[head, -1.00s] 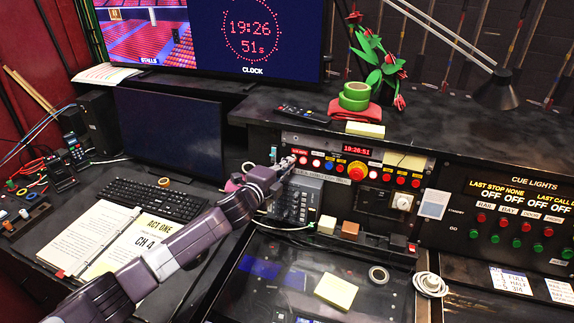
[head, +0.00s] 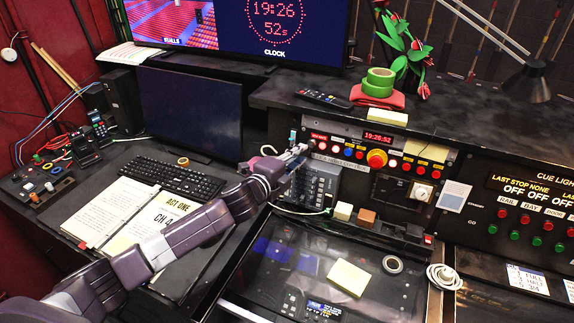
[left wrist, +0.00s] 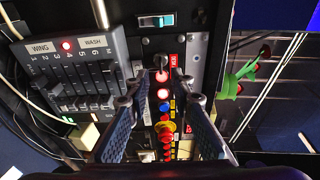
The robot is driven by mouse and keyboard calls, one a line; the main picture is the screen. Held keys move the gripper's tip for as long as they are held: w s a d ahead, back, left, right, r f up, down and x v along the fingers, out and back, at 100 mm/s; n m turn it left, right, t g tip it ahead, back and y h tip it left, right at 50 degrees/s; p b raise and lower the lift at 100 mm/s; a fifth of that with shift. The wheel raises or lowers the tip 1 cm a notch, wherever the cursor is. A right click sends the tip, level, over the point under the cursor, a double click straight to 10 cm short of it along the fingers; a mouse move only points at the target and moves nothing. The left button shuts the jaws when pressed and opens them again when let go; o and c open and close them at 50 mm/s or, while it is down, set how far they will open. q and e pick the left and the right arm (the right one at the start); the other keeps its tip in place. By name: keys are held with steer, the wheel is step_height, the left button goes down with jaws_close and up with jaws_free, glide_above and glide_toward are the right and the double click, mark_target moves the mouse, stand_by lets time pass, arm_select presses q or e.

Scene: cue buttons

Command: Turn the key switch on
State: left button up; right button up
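The key switch (left wrist: 161,61) is a dark knob on a metal plate beside a red label in the left wrist view, at the end of a row of lit buttons. My left gripper (left wrist: 163,98) is open and empty there, its two fingers on either side of the button row, with the key switch ahead between and beyond the tips. In the head view my left gripper (head: 303,149) is at the left end of the button panel, and the key switch is hard to make out behind it. I cannot tell whether a finger touches the panel. My right gripper is not in view.
A teal rocker switch (left wrist: 157,20) sits beyond the key switch. A grey fader box (left wrist: 70,75) stands close to the left finger. The red mushroom button (head: 377,158) is further right on the panel. A desk monitor (head: 190,112) and keyboard (head: 180,176) are at left.

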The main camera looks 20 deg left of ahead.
arm_select(q)
steer(key=v, duration=0.7)
steer(key=shift+s, duration=0.2)
